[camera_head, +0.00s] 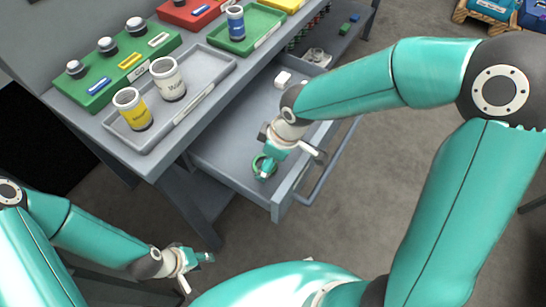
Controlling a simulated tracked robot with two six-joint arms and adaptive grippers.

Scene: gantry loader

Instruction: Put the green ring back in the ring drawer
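The green ring (256,163) is in the front part of the open grey drawer (225,163) under the workbench. My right gripper (288,166) reaches down into this drawer. Its teal finger overlaps the ring, and its light finger stands apart to the right, so it looks open. Whether the finger is inside the ring or only in front of it I cannot tell; part of the ring is hidden. My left gripper (198,272) is at the lower left, open and empty, low and away from the bench.
A grey tray (195,113) with a yellow jar (132,109) and a white jar (168,78) stands on the bench above the drawer. Green trays (98,93) with knobs and blocks lie behind. A white piece (283,79) lies farther back in the drawer.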

